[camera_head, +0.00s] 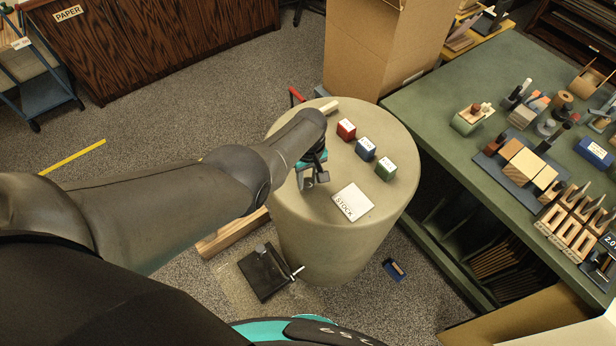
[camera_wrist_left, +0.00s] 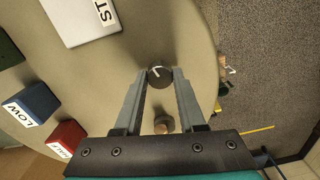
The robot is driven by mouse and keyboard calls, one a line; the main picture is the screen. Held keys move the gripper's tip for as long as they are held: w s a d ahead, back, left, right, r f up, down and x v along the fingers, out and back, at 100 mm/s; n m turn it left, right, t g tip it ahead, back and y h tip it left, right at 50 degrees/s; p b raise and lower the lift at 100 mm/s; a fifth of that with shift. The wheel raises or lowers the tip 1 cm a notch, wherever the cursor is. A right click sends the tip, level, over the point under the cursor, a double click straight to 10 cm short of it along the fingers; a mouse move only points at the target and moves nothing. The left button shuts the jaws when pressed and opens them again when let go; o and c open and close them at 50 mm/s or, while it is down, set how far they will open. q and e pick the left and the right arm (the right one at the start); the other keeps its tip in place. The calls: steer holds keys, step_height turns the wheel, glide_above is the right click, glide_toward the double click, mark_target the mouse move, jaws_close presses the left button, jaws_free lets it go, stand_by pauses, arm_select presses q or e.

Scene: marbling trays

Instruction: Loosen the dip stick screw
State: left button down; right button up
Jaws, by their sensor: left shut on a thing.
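A dark round knob with a white mark (camera_wrist_left: 160,75), which looks like the dip stick screw, is on top of the large beige drum (camera_head: 340,240). My left gripper (camera_head: 314,178) reaches down over the drum's near left part. In the left wrist view its fingers (camera_wrist_left: 160,82) are closed on the knob's two sides. A round wooden end (camera_wrist_left: 162,124) shows between the fingers, nearer the palm; whether it is the dip stick I cannot tell. In the head view my arm and gripper hide the knob. My right gripper is not in view.
Red (camera_head: 346,130), blue (camera_head: 366,148) and green (camera_head: 386,168) labelled blocks and a white STOCK card (camera_head: 352,201) are on the drum top. A green workbench (camera_head: 430,100) with tools stands to the right. A cardboard box (camera_head: 370,50) stands behind.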

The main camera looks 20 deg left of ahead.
arm_select(q)
steer(key=n, duration=1)
steer(key=shift+s+n, duration=0.1)
steer(key=shift+n, duration=2)
steer(key=c, duration=0.5)
jaws_free()
step_height(320, 180, up, 8)
steer(key=p, duration=0.5)
step_height(320, 180, up, 7)
glide_above(308, 181)
steer(key=shift+a+r, duration=0.1)
steer(key=shift+r, duration=0.05)
